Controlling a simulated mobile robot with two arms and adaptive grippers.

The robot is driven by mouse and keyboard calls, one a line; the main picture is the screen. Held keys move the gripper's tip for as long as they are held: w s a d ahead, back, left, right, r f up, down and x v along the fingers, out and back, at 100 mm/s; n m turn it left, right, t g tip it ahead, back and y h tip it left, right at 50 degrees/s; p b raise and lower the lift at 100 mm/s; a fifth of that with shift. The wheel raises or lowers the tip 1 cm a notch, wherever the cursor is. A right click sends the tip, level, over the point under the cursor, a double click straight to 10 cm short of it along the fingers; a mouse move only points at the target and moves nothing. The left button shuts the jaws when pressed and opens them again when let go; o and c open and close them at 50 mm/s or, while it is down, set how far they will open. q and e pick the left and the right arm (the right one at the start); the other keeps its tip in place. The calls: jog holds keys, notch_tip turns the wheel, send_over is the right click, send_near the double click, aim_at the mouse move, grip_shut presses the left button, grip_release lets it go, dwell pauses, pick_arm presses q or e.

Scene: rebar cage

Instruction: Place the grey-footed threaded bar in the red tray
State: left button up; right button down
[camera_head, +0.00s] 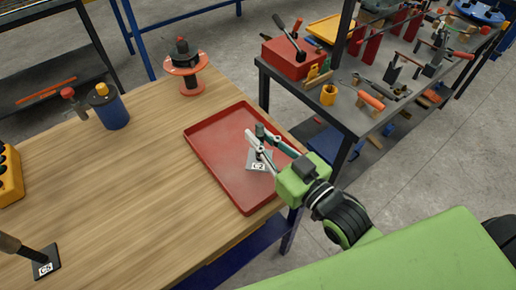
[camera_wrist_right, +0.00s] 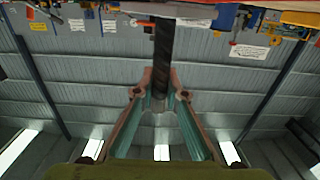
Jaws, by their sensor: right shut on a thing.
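The red tray (camera_head: 207,158) lies on the wooden table near its right edge. My right gripper (camera_head: 259,142) is over the tray and shut on the threaded bar. The bar's grey square foot (camera_head: 259,160), labelled C2, shows below the fingers, inside the tray's outline. I cannot tell whether it touches the tray floor. In the right wrist view the dark bar (camera_wrist_right: 163,42) runs between the two fingers (camera_wrist_right: 161,90). The fingers hide part of the bar in the head view. My left gripper is not in view.
Another bar (camera_head: 12,244) with a dark foot labelled C5 stands at the near left. A blue canister (camera_head: 108,107), an orange-flanged spool (camera_head: 187,68) and a yellow object (camera_head: 9,175) are on the table. A cluttered metal bench (camera_head: 345,112) stands right. The table's middle is clear.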

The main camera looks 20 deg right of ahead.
aim_at(254, 164)
jog(key=shift+w+f, duration=0.3)
jog(key=shift+w, duration=0.05)
jog(key=f, duration=0.3)
jog(key=shift+w, duration=0.2)
jog(key=shift+f, duration=0.25)
jog(key=shift+f, duration=0.15)
jog(key=c, duration=2.1)
grip_release()
jog(key=shift+f, duration=0.1)
jog(key=shift+o, duration=0.3)
jog(key=shift+s, duration=0.1)
